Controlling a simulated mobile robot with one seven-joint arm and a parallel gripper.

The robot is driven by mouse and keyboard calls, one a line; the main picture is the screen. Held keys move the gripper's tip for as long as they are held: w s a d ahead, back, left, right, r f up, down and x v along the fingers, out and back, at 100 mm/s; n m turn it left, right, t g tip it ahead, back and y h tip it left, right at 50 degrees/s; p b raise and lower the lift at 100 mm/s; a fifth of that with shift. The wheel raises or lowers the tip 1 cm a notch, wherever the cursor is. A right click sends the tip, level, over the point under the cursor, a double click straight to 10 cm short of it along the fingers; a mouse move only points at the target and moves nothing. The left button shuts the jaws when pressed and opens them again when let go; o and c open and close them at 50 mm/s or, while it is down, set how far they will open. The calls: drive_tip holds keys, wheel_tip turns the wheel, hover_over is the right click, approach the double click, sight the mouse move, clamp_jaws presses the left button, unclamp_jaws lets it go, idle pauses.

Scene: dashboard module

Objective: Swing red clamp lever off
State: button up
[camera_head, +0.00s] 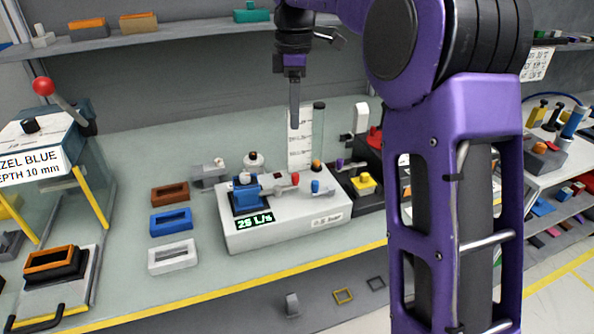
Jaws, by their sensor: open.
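A white module (303,231) with a green-lit display stands on the bench. On its top, a blue block (244,191) sits at the left. A small lever with a red tip (295,178) lies to the right of the block; I take it for the red clamp lever. Whether it is engaged is too small to tell. My gripper (294,122) points down, above and behind the module in the picture, apart from the lever. Its fingers show edge-on; it is open with nothing visible in it.
Brown, blue and white frames (171,221) lie left of the module. A machine with a red-ball handle (43,86) stands at far left. My purple arm hides the right side.

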sight(295, 175)
wheel_tip(295, 175, down, 16)
drive_tip(key=b, duration=0.3)
drive_tip(key=shift+f, duration=0.1)
clamp_jaws()
